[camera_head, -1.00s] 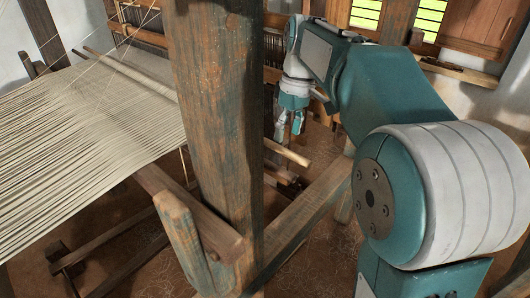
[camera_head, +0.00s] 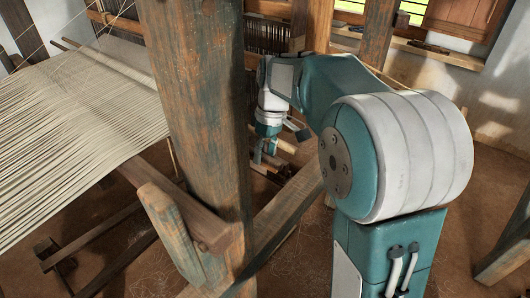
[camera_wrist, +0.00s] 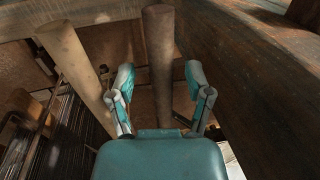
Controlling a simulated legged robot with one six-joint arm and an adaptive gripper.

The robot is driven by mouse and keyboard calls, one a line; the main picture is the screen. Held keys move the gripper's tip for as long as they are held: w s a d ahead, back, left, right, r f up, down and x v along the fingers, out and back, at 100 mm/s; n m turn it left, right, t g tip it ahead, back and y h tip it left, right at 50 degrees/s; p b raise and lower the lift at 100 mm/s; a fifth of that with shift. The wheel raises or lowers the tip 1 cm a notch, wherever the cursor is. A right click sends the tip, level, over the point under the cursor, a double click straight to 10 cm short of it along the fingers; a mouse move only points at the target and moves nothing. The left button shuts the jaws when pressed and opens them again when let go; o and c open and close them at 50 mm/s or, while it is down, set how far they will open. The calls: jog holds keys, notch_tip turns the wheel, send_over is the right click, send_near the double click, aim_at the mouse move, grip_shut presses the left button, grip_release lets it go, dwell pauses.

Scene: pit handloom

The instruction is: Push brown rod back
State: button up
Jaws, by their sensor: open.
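Two round rods show in the wrist view. The darker brown rod (camera_wrist: 159,52) is near the middle, with its rounded end at the top. A lighter tan rod (camera_wrist: 72,58) slants beside it on the left. My gripper (camera_wrist: 158,82) is open, and the brown rod appears between its two teal fingers; I cannot tell whether they touch it. In the head view my gripper (camera_head: 263,153) hangs pointing down just right of the big loom post, close to the rod ends there. The post hides much of that area.
The thick wooden post (camera_head: 200,120) stands left of my arm. A lower beam (camera_head: 285,212) runs beneath the gripper. The stretched warp threads (camera_head: 70,120) fill the left. Floor at the lower right is mostly open.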

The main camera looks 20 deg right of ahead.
jog(key=shift+f, duration=0.1)
jog(key=shift+a, duration=0.1)
grip_shut()
jog(key=s+a, duration=0.2)
jog(key=shift+a, duration=0.3)
grip_release()
jog(key=shift+s, duration=0.1)
jog(key=shift+a, duration=0.1)
dwell(0.4)
